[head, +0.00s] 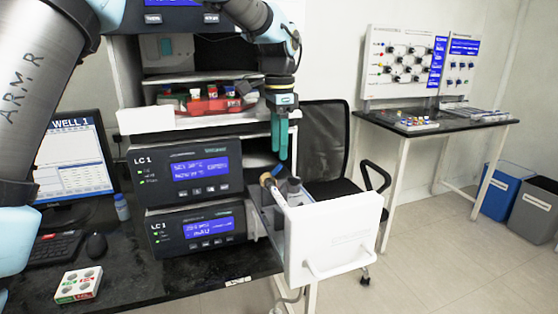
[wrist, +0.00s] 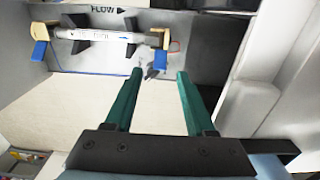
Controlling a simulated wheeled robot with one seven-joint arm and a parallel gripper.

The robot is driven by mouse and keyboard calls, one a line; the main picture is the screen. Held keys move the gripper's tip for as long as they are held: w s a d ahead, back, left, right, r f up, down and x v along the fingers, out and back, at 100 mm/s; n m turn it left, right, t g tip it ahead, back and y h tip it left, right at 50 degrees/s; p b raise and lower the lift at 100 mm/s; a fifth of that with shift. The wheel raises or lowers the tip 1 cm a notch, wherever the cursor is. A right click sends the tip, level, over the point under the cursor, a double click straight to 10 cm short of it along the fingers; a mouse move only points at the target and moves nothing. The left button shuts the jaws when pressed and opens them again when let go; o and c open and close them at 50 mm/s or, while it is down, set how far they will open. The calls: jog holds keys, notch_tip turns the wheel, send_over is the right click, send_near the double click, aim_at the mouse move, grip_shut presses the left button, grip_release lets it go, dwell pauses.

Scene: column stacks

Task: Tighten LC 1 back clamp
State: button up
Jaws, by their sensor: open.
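The LC 1 column drawer (head: 335,240) is pulled out, its white front panel facing forward. In the wrist view a pale column (wrist: 95,34) lies in the drawer under a FLOW arrow, with tan fittings at both ends. Two dark clamps (wrist: 76,34) hold it; which one is the back clamp I cannot tell. Blue pieces (wrist: 160,58) sit beside the end fittings. My gripper (head: 281,155) hangs above the drawer, fingers pointing down. In the wrist view my gripper (wrist: 157,76) is open and empty, below and right of the column, apart from it. A small dark part shows between the fingertips.
The LC 1 modules (head: 195,175) stand just left of the drawer. A white tray (head: 200,118) with a red rack and bottles is above them. A black chair (head: 325,140) stands behind the drawer. A small vial box (head: 78,284) lies on the dark bench.

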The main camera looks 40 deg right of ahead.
aim_at(279, 167)
jog(key=shift+f+p, duration=0.4)
jog(key=shift+f, duration=2.1)
grip_shut()
